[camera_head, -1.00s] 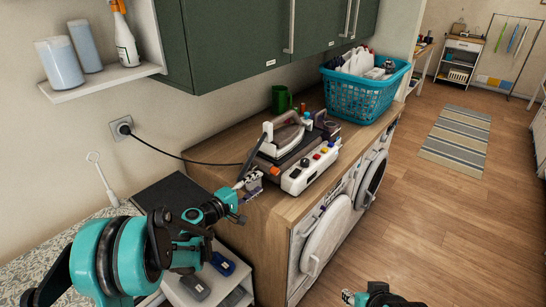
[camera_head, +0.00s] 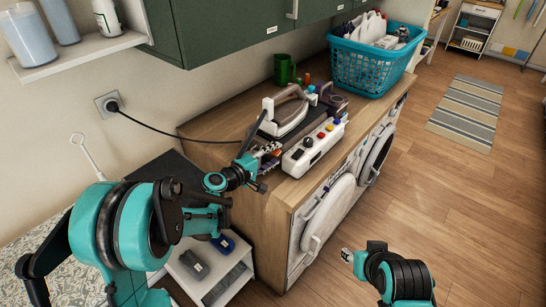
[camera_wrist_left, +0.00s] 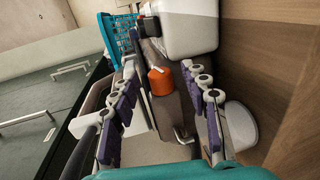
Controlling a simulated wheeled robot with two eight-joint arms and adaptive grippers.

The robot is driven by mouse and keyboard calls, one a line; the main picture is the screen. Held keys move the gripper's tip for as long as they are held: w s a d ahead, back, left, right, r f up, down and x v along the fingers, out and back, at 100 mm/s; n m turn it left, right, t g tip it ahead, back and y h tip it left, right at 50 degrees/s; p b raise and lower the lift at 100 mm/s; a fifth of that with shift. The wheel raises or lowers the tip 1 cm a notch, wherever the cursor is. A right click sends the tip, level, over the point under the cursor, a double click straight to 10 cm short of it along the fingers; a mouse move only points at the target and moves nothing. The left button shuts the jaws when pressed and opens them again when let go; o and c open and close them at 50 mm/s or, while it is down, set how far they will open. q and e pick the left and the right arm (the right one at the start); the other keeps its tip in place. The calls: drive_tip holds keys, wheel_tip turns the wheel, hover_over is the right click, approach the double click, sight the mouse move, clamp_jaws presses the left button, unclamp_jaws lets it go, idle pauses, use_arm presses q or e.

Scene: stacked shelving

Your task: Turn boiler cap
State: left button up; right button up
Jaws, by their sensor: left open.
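The steam iron's boiler unit (camera_head: 312,148) stands near the counter's front edge, with a white front panel and coloured knobs. The iron (camera_head: 287,110) rests on top of it. In the left wrist view an orange cap (camera_wrist_left: 160,82) sits on a grey-brown surface beside a white housing (camera_wrist_left: 187,28). I cannot pick this cap out surely in the head view. My left gripper (camera_head: 268,152) is at the boiler's near end. Its open fingers (camera_wrist_left: 160,72) show on either side of the cap in the wrist view, with visible gaps. My right gripper (camera_head: 347,256) is low over the floor, its fingers unclear.
A teal laundry basket (camera_head: 368,75) and a green mug (camera_head: 285,68) stand farther back on the wooden counter (camera_head: 230,130). A black cord (camera_head: 165,131) runs from the wall socket. Green cabinets (camera_head: 210,30) hang above. A white shelf unit (camera_head: 218,270) stands below the left arm.

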use_arm(q)
drive_tip(key=shift+w, duration=0.1)
drive_tip(key=shift+c, duration=0.3)
clamp_jaws()
drive_tip(key=shift+f+b, duration=0.2)
drive_tip(key=shift+b, duration=0.2)
drive_tip(key=t+h+b, duration=0.1)
drive_tip(key=b, duration=0.2)
drive_tip(key=shift+f+t+b, duration=0.3)
drive_tip(key=shift+f, duration=0.05)
drive_tip(key=shift+r+t+h+b, duration=0.15)
drive_tip(key=shift+t+h+b, duration=0.15)
drive_tip(key=shift+b, duration=0.1)
drive_tip(key=shift+r, duration=0.1)
drive_tip(key=shift+o, duration=0.3)
unclamp_jaws()
